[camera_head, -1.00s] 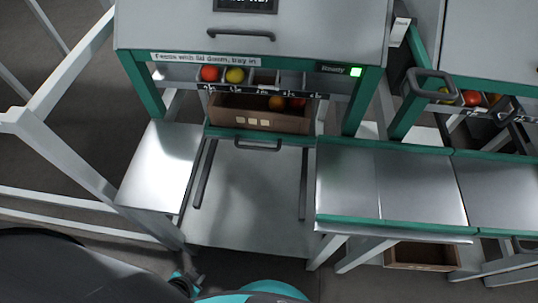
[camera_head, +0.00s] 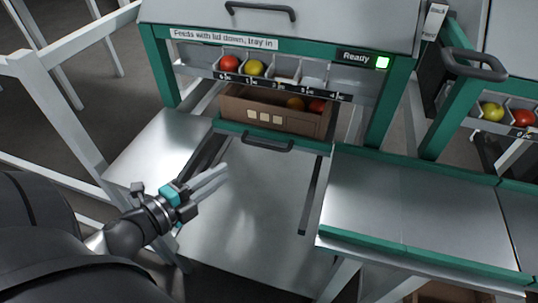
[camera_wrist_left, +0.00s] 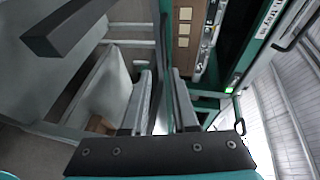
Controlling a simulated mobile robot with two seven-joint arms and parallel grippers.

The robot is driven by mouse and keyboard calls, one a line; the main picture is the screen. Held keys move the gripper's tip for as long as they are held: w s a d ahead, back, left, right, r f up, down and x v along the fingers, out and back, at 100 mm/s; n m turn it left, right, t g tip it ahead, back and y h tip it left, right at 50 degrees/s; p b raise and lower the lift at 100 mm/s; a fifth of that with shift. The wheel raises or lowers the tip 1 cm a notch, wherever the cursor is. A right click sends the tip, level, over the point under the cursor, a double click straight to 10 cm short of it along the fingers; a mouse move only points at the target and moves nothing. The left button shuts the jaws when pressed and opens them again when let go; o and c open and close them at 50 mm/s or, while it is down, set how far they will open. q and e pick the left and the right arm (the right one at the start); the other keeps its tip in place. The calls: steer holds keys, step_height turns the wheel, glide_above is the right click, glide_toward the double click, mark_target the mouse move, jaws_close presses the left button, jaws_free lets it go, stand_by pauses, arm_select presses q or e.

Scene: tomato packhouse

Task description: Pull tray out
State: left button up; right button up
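The tray's green front edge (camera_head: 312,148) shows in the head view under the machine, with a dark bar handle (camera_head: 266,149) on its front. A brown cardboard box (camera_head: 240,113) with several pale squares on its front sits on the tray and holds red and orange tomatoes. My left gripper (camera_head: 222,174) is in front of the handle, lower left of it and apart from it, over the metal shelf. In the left wrist view its two fingers (camera_wrist_left: 160,90) are apart with nothing between them. The box front (camera_wrist_left: 183,28) shows at that view's top. My right gripper is out of view.
The machine's hood (camera_head: 330,25) hangs above, with a green light (camera_head: 382,62) and a row of tomato cups below it. Dark rails (camera_head: 311,195) flank the clear lower shelf (camera_head: 255,205). A metal side table (camera_head: 415,205) stands right, another plate (camera_head: 160,145) left.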

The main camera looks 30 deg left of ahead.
mark_target(263, 147)
arm_select(q)
steer(key=b+x, duration=0.1)
steer(key=x, duration=0.3)
steer(key=b+x, duration=0.1)
steer(key=x, duration=0.3)
steer(key=b+x, duration=0.2)
steer(key=x, duration=0.3)
steer(key=shift+w+d+r, duration=0.1)
steer(key=shift+d+r, duration=0.2)
steer(key=shift+r, duration=0.05)
steer(key=shift+b+x, duration=0.35)
steer(key=shift+x, duration=0.65)
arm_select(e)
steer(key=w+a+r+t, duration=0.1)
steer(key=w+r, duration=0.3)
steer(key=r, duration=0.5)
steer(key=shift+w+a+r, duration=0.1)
arm_select(q)
jaws_close()
